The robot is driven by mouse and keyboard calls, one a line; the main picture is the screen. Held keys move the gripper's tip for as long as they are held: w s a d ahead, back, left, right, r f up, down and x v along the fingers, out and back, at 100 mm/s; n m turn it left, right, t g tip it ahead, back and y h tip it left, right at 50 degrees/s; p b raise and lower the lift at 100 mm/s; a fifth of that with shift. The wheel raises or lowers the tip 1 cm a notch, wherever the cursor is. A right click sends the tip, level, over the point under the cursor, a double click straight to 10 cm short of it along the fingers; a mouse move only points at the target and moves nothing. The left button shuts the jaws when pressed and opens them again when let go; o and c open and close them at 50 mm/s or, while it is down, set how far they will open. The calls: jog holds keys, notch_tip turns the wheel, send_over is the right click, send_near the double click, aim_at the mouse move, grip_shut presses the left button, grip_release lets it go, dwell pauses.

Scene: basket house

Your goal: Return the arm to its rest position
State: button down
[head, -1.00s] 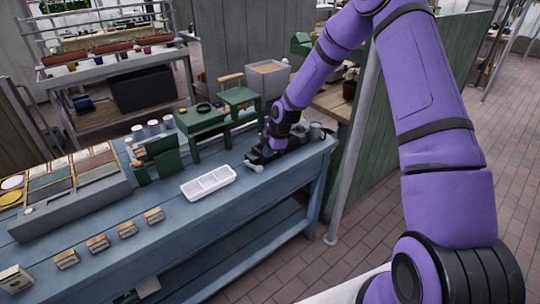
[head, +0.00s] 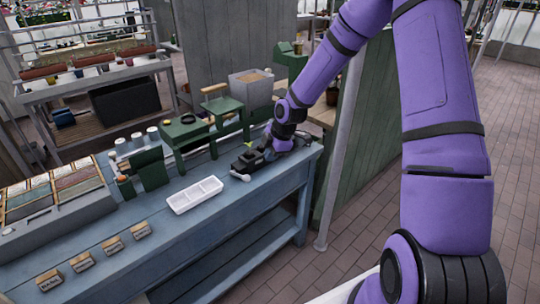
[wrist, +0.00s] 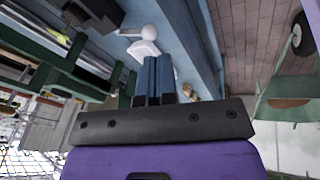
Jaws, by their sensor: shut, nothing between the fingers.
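My purple arm reaches down from the top right to the far right end of the blue bench (head: 215,237). My gripper (head: 246,165) is low over the bench top there, behind and right of a white divided tray (head: 195,195). In the wrist view its two bluish fingers (wrist: 158,75) are together with nothing between them.
Green stands (head: 186,134) and a grey box (head: 250,90) stand behind the gripper. Several small labelled blocks (head: 80,262) line the bench's front left. A green plank partition (head: 355,150) and a grey post (head: 335,165) rise right of the bench. Brick floor (head: 500,130) is open at right.

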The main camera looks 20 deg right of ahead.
jog(key=s+r+m+h, duration=0.2)
jog(key=s+r+m, duration=0.2)
jog(key=s+r, duration=0.5)
jog(key=s+r+m+h, duration=0.2)
jog(key=s+r+m, duration=0.2)
jog(key=r, duration=0.9)
jog(key=s+r+m+t, duration=0.1)
jog(key=s+r+m, duration=0.4)
jog(key=s, duration=0.6)
jog(key=s+r+m+t+y, duration=0.1)
jog(key=s+r+m, duration=0.4)
jog(key=s, duration=0.6)
jog(key=shift+a, duration=0.25)
